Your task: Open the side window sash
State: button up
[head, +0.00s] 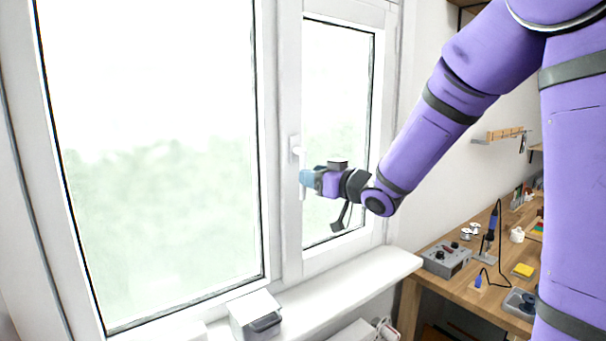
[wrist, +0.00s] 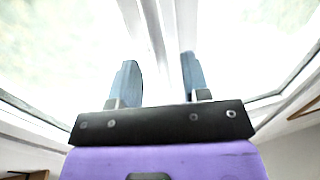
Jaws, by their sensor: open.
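The side window sash (head: 340,247) is the narrow white-framed pane right of the large fixed pane. It looks closed in its frame. Its white handle (head: 296,146) is on the sash's left stile, and its lever points down. My gripper (head: 306,179) is at the lever, with its blue fingers hiding part of it. In the wrist view, my gripper (wrist: 158,72) has its two blue fingers spread apart, with white frame strips beyond them. I cannot tell whether the fingers touch the lever.
A white sill (head: 350,286) runs under the window, with a small white-and-grey box (head: 255,316) on it. A wooden workbench (head: 450,256) to the right holds a grey device (head: 446,260), a yellow block (head: 523,270) and several tools. The large pane (head: 150,160) is to the left.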

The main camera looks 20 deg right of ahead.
jog(key=shift+x, duration=1.85)
jog(key=shift+c, duration=0.4)
grip_shut()
